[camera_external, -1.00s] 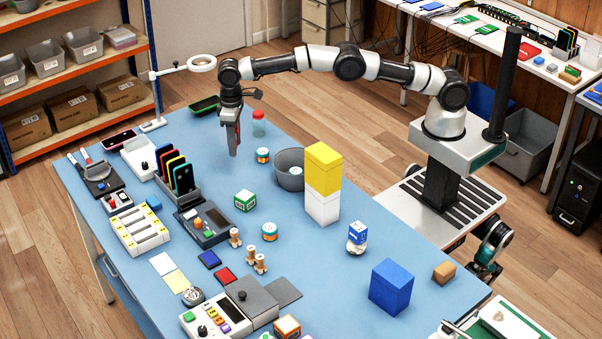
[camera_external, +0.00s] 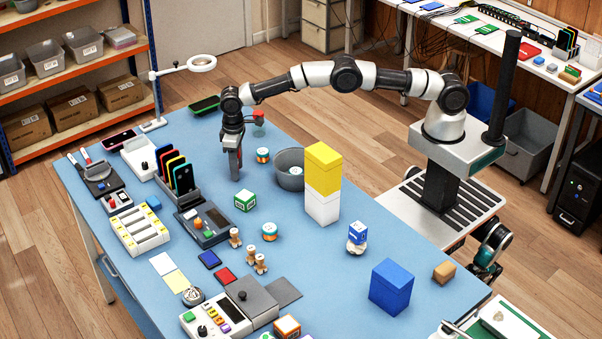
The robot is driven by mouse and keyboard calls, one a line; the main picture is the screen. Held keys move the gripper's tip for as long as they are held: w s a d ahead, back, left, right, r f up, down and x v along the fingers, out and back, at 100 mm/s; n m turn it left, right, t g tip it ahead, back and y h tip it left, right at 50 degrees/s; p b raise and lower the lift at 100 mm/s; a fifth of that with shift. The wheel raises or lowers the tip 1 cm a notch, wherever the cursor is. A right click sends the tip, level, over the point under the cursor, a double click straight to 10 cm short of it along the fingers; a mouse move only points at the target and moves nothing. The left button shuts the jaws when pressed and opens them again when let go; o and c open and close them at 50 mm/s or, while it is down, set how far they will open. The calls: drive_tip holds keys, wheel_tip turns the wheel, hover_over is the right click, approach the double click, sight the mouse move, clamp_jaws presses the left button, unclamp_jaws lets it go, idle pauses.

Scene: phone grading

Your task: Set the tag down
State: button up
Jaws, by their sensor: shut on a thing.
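My gripper (camera_external: 236,177) points straight down over the blue table (camera_external: 330,265), with its fingertips low, at or just above the surface. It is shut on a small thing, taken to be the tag. The tag is hidden or too small to make out between the fingers. I cannot tell whether it touches the table. The fingertips are left of the grey round bin (camera_external: 290,170) and above the green-and-white box (camera_external: 245,200) in the picture.
A rack of coloured phones (camera_external: 178,172) stands left of my gripper. A small round tin (camera_external: 263,155) is close on its right. A yellow block (camera_external: 323,168) on a white block (camera_external: 322,206) rises further right. A phone (camera_external: 205,104) lies at the far edge.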

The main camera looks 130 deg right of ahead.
drive_tip(key=shift+f, duration=0.2)
drive_tip(key=o, duration=1)
